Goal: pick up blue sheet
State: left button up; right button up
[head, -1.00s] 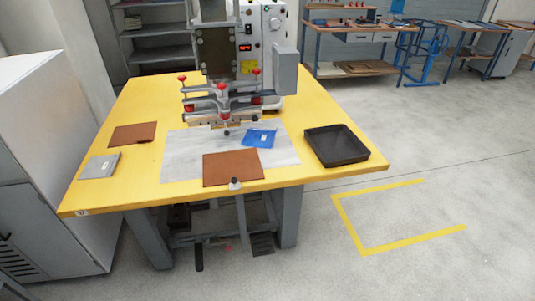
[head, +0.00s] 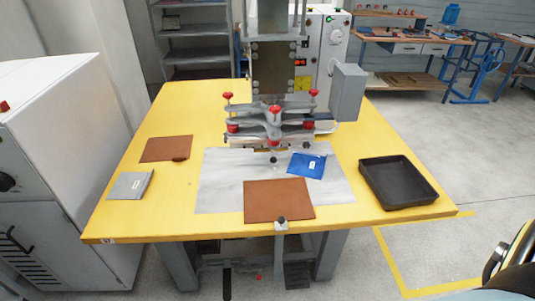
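The blue sheet (head: 307,165) lies on the grey plate (head: 222,192) on the yellow table, right of centre. It sits just in front of and to the right of the welding press head (head: 273,122). A small white label shows on it. A brown sheet (head: 278,200) lies nearer, at the front edge of the plate. Neither of my grippers shows in the head view.
A black tray (head: 433,199) stands at the table's right side. Another brown sheet (head: 166,149) and a grey piece (head: 130,186) lie at the left. A white cabinet (head: 60,110) stands left of the table. Yellow table top (head: 150,218) is bare at the front left.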

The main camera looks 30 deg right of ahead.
aim_at(313, 166)
jog(key=z, duration=0.3)
jog(key=i, duration=1.05)
jog(key=z, duration=0.75)
